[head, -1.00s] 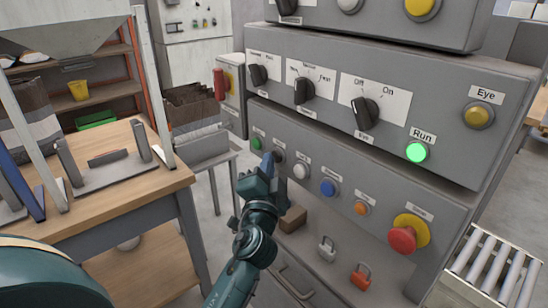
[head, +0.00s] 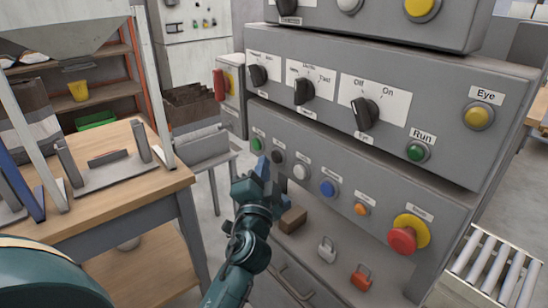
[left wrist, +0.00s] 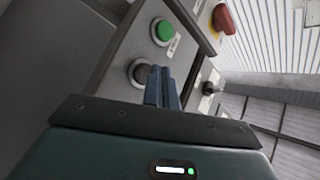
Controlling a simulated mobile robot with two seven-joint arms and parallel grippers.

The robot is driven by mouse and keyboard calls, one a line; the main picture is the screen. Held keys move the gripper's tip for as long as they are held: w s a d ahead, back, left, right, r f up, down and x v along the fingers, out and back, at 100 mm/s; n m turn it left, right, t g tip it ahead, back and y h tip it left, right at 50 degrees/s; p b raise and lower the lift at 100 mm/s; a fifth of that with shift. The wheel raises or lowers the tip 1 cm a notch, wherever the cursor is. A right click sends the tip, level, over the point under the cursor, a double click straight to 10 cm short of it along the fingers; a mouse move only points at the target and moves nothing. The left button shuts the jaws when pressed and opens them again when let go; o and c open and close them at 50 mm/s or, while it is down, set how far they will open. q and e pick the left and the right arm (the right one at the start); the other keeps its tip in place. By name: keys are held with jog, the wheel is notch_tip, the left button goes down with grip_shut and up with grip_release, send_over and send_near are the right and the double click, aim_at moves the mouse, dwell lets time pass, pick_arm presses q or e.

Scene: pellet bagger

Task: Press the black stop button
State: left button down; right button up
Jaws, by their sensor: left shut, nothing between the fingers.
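The black stop button (head: 278,157) is on the lower row of the grey control panel, between a green button (head: 257,144) and a white button (head: 301,172). It also shows in the left wrist view (left wrist: 139,72), just left of my fingertips. My left gripper (head: 263,168) is shut and empty, its blue fingertips just left of and below the black button in the head view. In the left wrist view the shut fingers (left wrist: 160,72) overlap the button's right side; the picture does not settle whether they touch. My right gripper is not in view.
The same row holds a blue button (head: 328,188), an orange button (head: 362,208) and a red mushroom button (head: 402,240). Above are black knobs and the unlit green Run button (head: 416,152). A wooden table (head: 120,188) stands left.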

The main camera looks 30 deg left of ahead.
pick_arm(q)
jog(key=s+a, duration=0.2)
jog(key=s, duration=0.3)
jog(key=shift+s+a, duration=0.15)
jog(key=shift+s, duration=0.15)
dwell(0.4)
